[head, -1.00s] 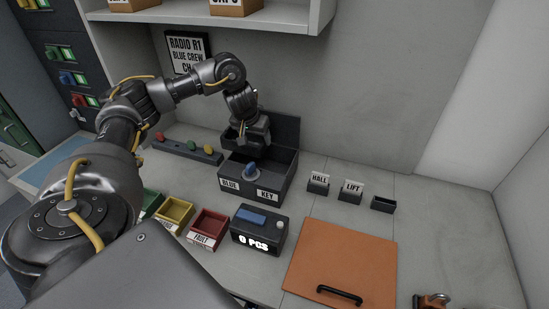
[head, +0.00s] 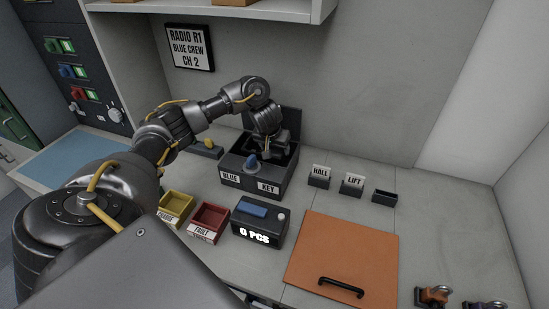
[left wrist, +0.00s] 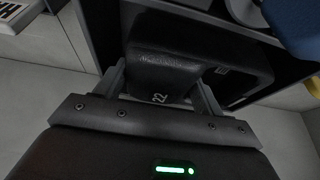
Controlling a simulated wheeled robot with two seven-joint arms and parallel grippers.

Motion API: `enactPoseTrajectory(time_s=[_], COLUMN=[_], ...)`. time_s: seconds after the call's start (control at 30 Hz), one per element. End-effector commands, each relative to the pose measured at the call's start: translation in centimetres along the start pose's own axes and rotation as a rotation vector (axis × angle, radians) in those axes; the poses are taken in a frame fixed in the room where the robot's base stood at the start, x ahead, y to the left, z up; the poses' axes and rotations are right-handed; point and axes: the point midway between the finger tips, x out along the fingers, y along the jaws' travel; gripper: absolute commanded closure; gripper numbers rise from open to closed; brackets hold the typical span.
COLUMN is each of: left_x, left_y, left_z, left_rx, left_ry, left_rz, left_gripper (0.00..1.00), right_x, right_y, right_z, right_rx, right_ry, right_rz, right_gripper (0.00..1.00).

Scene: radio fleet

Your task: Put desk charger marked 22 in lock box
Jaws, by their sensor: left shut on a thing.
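The lock box is a dark open box (head: 240,184) with labels reading BLUE and KEY on its front and a raised panel behind it. My left gripper (head: 270,153) is down at the box opening, over its right part. In the left wrist view the gripper (left wrist: 162,88) is shut on the desk charger, a black rounded block (left wrist: 165,62) marked 22. Dark box walls show around the charger there. Whether the charger touches the box floor cannot be told. In the head view the charger is hard to make out behind the gripper. My right gripper is not in view.
A blue knob (head: 251,162) stands at the box's front left, close to the gripper. Yellow (head: 175,208) and red (head: 209,221) trays and a counter reading 0 PCS (head: 258,222) stand in front. HALL (head: 319,177) and LIFT (head: 352,184) holders stand right. An orange panel (head: 345,255) lies at front right.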

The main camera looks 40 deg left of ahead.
Motion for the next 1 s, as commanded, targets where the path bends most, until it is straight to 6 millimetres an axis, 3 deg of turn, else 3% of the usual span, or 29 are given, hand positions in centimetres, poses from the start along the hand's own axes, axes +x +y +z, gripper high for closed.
enactPoseTrajectory(time_s=[0.3,0.7,0.73,0.87,1.0], left_x=[3.6,3.9,3.9,3.9,3.9], left_y=[-0.1,0.0,0.0,0.0,0.0], left_z=[1.6,1.7,1.7,1.7,1.7], left_rx=[-0.002,-0.001,-0.001,0.0,0.0], left_ry=[-0.002,-0.001,-0.001,-0.001,-0.001], left_rz=[-0.001,0.0,0.0,-0.001,-0.001], left_gripper=[0.68,0.68,0.27,0.1,0.09], right_x=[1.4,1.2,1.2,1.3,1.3], right_y=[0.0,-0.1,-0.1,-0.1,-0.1], right_z=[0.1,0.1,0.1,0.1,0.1], right_rx=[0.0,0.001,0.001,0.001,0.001], right_ry=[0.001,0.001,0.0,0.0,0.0], right_rz=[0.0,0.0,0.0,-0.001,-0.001], right_gripper=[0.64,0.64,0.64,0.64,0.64])
